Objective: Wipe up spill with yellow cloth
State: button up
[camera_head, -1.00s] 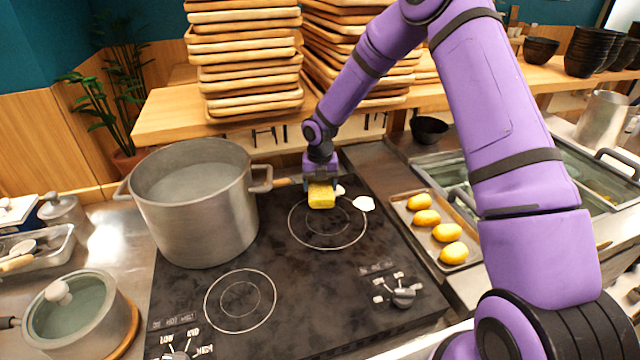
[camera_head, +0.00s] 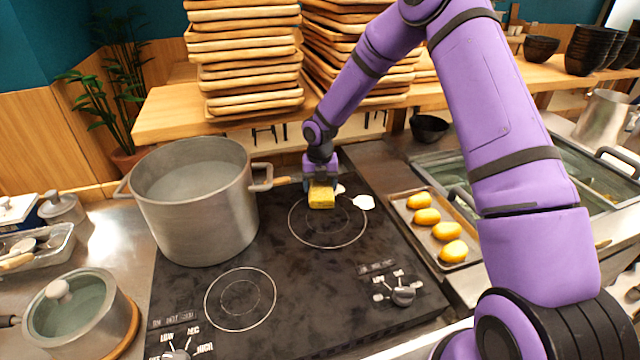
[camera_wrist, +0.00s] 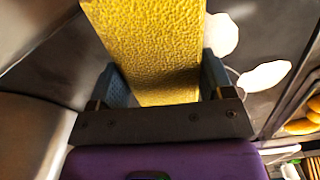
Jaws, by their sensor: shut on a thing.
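The yellow cloth (camera_head: 321,199) is a thick, textured block over the back burner ring of the black cooktop (camera_head: 285,275). My gripper (camera_head: 320,186) is shut on it from above, with a finger on each side. In the wrist view the cloth (camera_wrist: 155,50) sits between the two fingers of my gripper (camera_wrist: 165,85). A white spill (camera_head: 363,202) lies on the cooktop just right of the cloth. Another white patch (camera_head: 339,189) shows right beside my gripper. Both patches show in the wrist view, right of the cloth. Whether the cloth touches the cooktop is hard to tell.
A large steel pot (camera_head: 195,215) stands left of my gripper, its handle close by. A tray (camera_head: 455,262) with several yellow potato-like items lies to the right. Stacked wooden trays (camera_head: 245,60) stand on the shelf behind. The front of the cooktop is clear.

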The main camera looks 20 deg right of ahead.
jog(key=shift+f, duration=0.15)
jog(key=shift+d, duration=2.1)
jog(key=shift+w, duration=0.1)
jog(key=shift+a+r, duration=0.2)
jog(key=shift+a, duration=0.5)
jog(key=shift+w+a+f, duration=0.1)
jog(key=shift+a, duration=0.6)
jog(key=shift+a+f, duration=0.1)
jog(key=shift+a, duration=0.6)
